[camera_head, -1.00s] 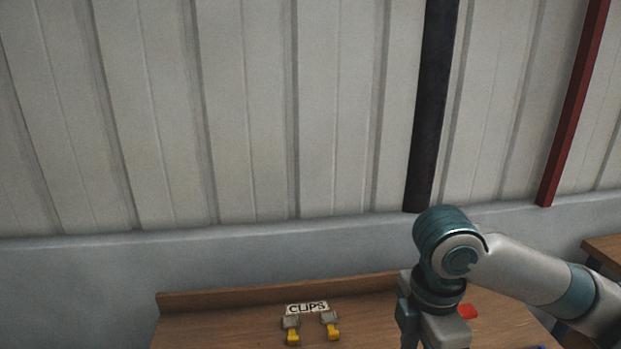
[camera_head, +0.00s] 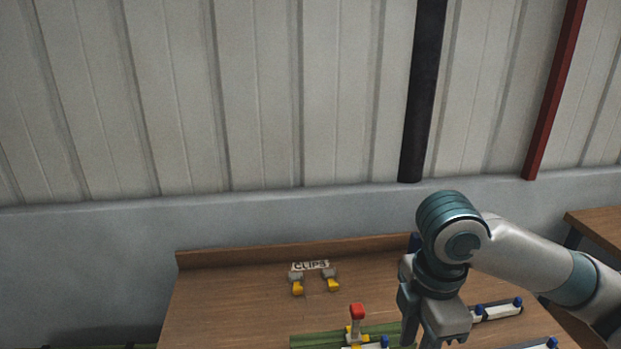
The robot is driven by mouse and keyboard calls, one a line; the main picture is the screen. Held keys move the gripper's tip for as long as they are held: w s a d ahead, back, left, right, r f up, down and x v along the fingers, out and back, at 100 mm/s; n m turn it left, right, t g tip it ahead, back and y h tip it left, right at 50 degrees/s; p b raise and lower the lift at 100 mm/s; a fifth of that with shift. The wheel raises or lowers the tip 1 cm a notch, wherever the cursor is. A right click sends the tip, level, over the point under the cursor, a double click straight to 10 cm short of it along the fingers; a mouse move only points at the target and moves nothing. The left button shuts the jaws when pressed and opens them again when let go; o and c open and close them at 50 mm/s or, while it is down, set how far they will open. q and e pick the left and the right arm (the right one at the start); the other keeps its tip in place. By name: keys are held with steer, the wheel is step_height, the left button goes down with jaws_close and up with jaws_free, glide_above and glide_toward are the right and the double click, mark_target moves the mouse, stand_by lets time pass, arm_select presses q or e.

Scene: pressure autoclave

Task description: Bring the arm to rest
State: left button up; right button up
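My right arm comes in from the right over the wooden table (camera_head: 215,300). Its wrist hangs down at the lower right, and the gripper (camera_head: 428,338) at its end is partly cut off by the bottom edge. I cannot tell how far its fingers are apart or whether anything is between them. My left arm is not in view.
A "CLIPS" label (camera_head: 310,266) stands by two grey-and-yellow clips (camera_head: 297,284) at the table's back. A red-topped piece (camera_head: 357,313) stands on a green mat (camera_head: 310,341). A white piece with blue ends (camera_head: 497,310) lies right of the gripper. The table's left side is bare.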

steer(key=s+a+f+m+t+y, duration=0.1)
steer(key=a+f+m+y, duration=0.3)
steer(key=f, duration=0.4)
steer(key=s+a+f+m+t+y, duration=0.2)
steer(key=a+f+m, duration=0.3)
steer(key=f, duration=0.4)
steer(key=s+d+f+m+h, duration=0.6)
steer(key=s+d+f+m, duration=0.3)
steer(key=s+d+f, duration=0.6)
step_height(320, 180, down, 29)
steer(key=s, duration=0.2)
steer(key=s+d+f+g, duration=0.2)
steer(key=s+d+f, duration=0.1)
steer(key=s+f, duration=1.3)
steer(key=shift+s+f+n+b, duration=0.35)
steer(key=shift+s+n+b, duration=0.1)
steer(key=shift+s, duration=0.3)
